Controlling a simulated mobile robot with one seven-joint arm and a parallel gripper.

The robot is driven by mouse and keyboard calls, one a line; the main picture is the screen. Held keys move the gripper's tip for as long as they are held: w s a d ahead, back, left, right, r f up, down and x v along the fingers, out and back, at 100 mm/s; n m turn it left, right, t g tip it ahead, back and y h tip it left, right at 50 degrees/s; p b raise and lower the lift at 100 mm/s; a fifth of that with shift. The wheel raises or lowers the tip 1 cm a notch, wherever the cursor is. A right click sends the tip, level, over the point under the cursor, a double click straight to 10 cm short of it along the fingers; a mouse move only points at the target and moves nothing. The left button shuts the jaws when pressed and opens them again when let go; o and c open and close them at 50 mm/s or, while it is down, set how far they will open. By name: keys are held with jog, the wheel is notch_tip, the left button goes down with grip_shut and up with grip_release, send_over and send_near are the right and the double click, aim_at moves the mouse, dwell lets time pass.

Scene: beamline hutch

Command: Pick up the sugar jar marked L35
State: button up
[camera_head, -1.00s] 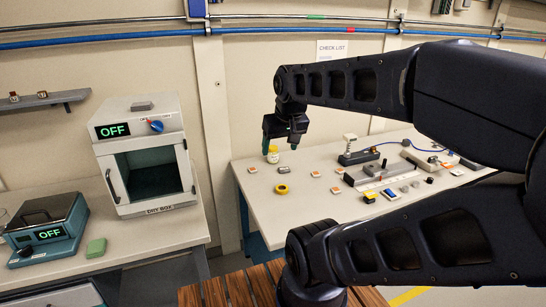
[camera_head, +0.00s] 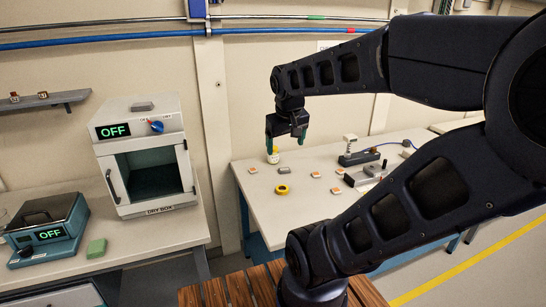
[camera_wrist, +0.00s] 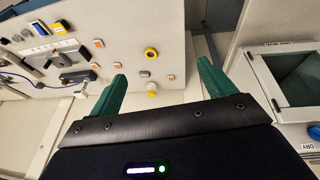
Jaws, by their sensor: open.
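A small whitish jar with yellow on it (camera_head: 273,158) stands upright at the back left of the right-hand table; its marking is too small to read. In the wrist view the jar (camera_wrist: 152,91) shows in the gap between my green fingers. My gripper (camera_head: 286,141) is open and empty, fingers pointing down, above the table near the jar. Its open fingers also show in the wrist view (camera_wrist: 160,68). In the head view the left finger is just above the jar and partly overlaps it.
A yellow ring (camera_head: 282,189) and several small orange-and-white pieces lie on the table (camera_head: 262,212) near the jar. A device with an upright knob (camera_head: 352,158) stands farther right. The dry box (camera_head: 148,155) stands on the bench at left.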

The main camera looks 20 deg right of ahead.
jog(key=w+d+f+n+g+h, duration=0.2)
jog(key=w+d+f+h, duration=0.1)
jog(key=w+d, duration=0.4)
jog(key=w+d+f+n+g+h, duration=0.1)
jog(key=w+d+f+n+h, duration=0.15)
jog(key=w+d, duration=0.45)
jog(key=n+t+h, duration=0.5)
jog(key=n+t, duration=0.8)
jog(key=n, duration=0.9)
send_over(270, 164)
jog(key=v, duration=0.6)
notch_tip(270, 164, down, 29)
jog(key=shift+w+f, duration=0.1)
jog(key=shift+w, duration=0.05)
jog(key=shift+w+d+n, duration=0.15)
jog(key=shift+w+n, duration=0.05)
jog(key=shift+n, duration=0.05)
jog(key=x, duration=0.5)
jog(key=shift+d, duration=0.15)
jog(key=shift+s+d+x, duration=0.15)
jog(key=shift+x, duration=1.15)
jog(key=shift+s+d+x, duration=0.15)
jog(key=shift+d+x, duration=0.05)
jog(key=shift+x, duration=1.1)
jog(key=shift+c, duration=0.2)
